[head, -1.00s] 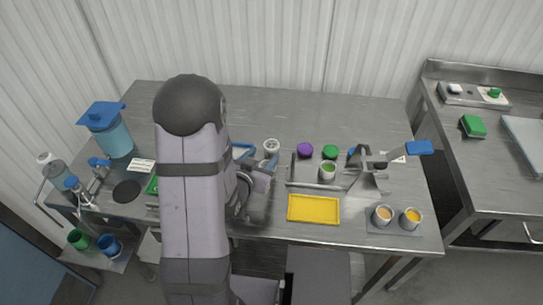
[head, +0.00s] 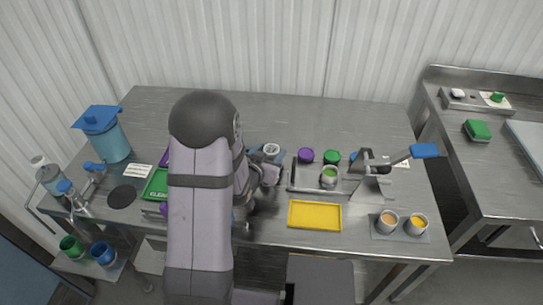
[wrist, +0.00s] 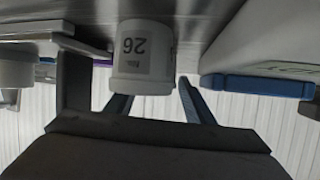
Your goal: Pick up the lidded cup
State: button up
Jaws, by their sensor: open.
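A white cup (wrist: 143,62) with a printed label reading 26 stands upside down in the wrist view, between the fingers of my gripper (wrist: 158,105). Its body is above the fingertips in that picture, and I cannot tell whether they touch it. In the head view a white round cup (head: 271,149) with a pale rim stands just beyond my gripper (head: 271,170), on a blue surface. I cannot make out its lid. My gripper is open. My own arm hides part of the table left of it.
A metal fixture (head: 300,188) holds a cup with a green top (head: 329,177), right of my gripper. Purple (head: 306,155) and green (head: 332,156) round pieces lie behind it. A yellow tray (head: 315,215) lies in front. A blue-edged pale box (wrist: 255,85) is close beside my fingers.

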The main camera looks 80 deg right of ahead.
aim_at(272, 148)
jog(key=shift+x, duration=1.05)
jog(key=c, duration=0.8)
jog(key=shift+r, duration=0.1)
jog(key=shift+r+b, duration=0.4)
jog(key=shift+r, duration=4.55)
